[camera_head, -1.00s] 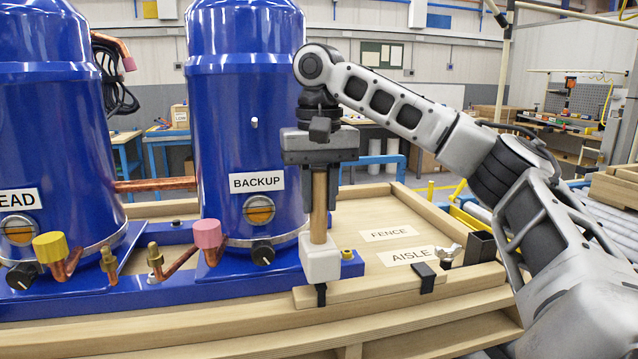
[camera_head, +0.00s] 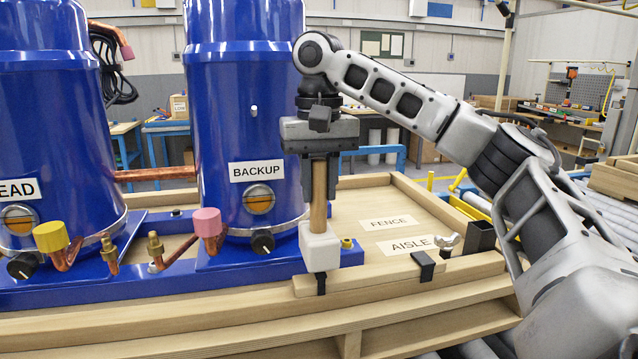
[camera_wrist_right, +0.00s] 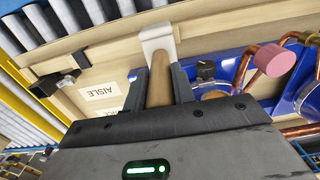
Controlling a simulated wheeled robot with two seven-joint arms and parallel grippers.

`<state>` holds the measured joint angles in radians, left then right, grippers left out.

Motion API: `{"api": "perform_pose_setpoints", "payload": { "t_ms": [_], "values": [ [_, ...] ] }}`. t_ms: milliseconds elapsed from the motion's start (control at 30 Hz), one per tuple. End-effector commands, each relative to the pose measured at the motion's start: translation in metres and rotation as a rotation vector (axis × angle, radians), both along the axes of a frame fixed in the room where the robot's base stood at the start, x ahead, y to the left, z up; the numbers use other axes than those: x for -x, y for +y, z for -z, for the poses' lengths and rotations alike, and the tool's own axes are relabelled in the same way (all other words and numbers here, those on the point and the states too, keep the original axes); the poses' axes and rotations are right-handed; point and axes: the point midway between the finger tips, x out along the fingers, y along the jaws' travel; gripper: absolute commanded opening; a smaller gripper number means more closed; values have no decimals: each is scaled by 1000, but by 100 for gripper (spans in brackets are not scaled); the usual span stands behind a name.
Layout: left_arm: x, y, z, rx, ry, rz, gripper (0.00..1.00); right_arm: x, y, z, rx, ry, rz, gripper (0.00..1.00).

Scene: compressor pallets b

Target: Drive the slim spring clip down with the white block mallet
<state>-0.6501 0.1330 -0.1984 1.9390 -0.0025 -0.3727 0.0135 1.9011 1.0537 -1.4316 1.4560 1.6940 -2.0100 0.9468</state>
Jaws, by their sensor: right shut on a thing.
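My right gripper (camera_head: 319,176) is shut on the wooden handle of the white block mallet (camera_head: 320,247), which hangs upright with its white head at the bottom. In the right wrist view the handle runs between the two fingers to the white head (camera_wrist_right: 157,38). A slim black spring clip (camera_head: 321,284) shows just below the head, on the front wooden rail. The head hides its top, and I cannot tell whether they touch. A wider black clip (camera_head: 424,265) sits on the same rail to the right. My left gripper is not in view.
Two blue compressors, one labelled BACKUP (camera_head: 257,171), stand on a blue base left of the mallet. A pink cap (camera_head: 207,222) and copper pipes stick out there. A wing nut (camera_head: 447,242) and black square holder (camera_head: 480,236) are at right.

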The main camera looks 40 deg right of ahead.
Motion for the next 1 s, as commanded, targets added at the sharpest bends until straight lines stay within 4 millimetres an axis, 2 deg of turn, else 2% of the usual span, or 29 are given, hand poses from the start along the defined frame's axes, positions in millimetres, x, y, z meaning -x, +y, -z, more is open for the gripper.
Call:
{"api": "perform_pose_setpoints", "payload": {
  "t_ms": [667, 1000],
  "values": [
    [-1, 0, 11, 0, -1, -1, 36, 0, 0, 27, 0, -1, 0, 0],
    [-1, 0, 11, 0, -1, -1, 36, 0, 0, 28, 0, -1, -1, 0]
  ]
}}
